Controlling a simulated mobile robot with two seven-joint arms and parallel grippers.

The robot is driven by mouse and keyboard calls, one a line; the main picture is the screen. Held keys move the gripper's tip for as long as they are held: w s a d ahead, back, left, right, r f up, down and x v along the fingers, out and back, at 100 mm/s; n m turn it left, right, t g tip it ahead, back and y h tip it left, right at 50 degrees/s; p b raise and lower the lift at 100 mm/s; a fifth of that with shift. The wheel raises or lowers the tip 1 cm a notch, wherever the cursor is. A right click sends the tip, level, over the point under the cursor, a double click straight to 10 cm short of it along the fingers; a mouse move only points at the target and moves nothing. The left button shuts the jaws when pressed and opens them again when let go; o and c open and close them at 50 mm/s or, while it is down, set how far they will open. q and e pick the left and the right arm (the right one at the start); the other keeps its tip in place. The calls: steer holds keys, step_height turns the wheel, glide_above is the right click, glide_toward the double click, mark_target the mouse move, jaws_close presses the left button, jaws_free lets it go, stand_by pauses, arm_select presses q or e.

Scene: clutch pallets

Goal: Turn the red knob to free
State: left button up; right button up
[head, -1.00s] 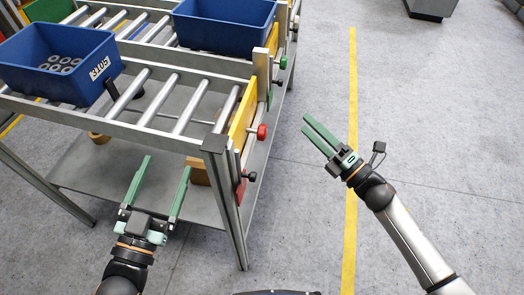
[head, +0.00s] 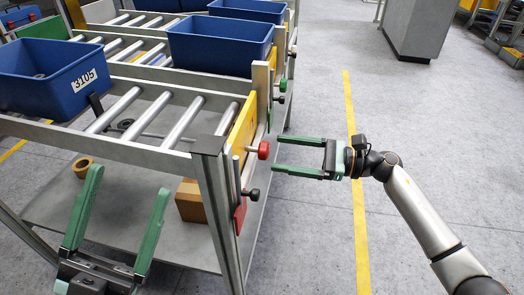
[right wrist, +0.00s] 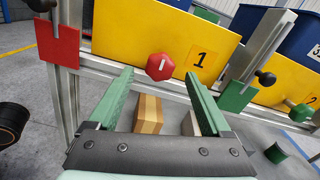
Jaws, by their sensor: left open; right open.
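The red knob (head: 263,150) sticks out from the yellow panel (head: 240,136) at the rack's right end. In the right wrist view the red knob (right wrist: 160,66) is six-sided, with a white line standing nearly upright, left of a black "1". My right gripper (head: 276,154) is open and points left at the knob. Its fingertips are level with the knob and just short of it, one on either side in the wrist view. My left gripper (head: 130,180) is open and empty in front of the rack.
A red plate (head: 241,214) with a black knob (head: 251,194) sits below the red knob. A green knob (head: 282,86) is farther back. Blue bins (head: 42,108) stand on the rollers. A cardboard box (head: 190,203) lies on the lower shelf.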

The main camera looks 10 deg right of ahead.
mark_target(269, 151)
steer(key=x, duration=0.5)
steer(key=shift+w+a, duration=0.15)
steer(key=shift+a, duration=0.2)
steer(key=shift+c, duration=0.4)
jaws_close()
